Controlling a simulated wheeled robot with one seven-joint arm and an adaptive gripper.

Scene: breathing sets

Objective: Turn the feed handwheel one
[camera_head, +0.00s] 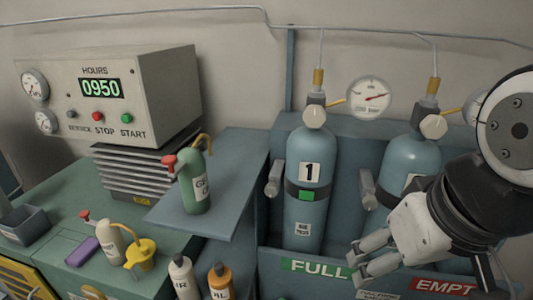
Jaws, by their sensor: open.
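A blue cylinder (305,205) labelled 1 with a green tag stands upright in the rack. A round pale handwheel (314,118) sits on its valve. A second blue cylinder (408,158) on the right has a similar pale handwheel (433,126); my arm partly hides this cylinder and its label. No handwheel has a readable "feed" label. My gripper (357,261) is open, with nothing seen between its fingers. It appears in front of the second cylinder's lower part, below and right of the first cylinder's handwheel and apart from it.
A gauge (370,98) stands between the two valves. The rack front has FULL (314,268) and EMPTY (443,286) signs. Left are a compressor panel (105,98) reading 0950, a green bottle (195,182) on a shelf, a yellow funnel (141,253) and several small bottles.

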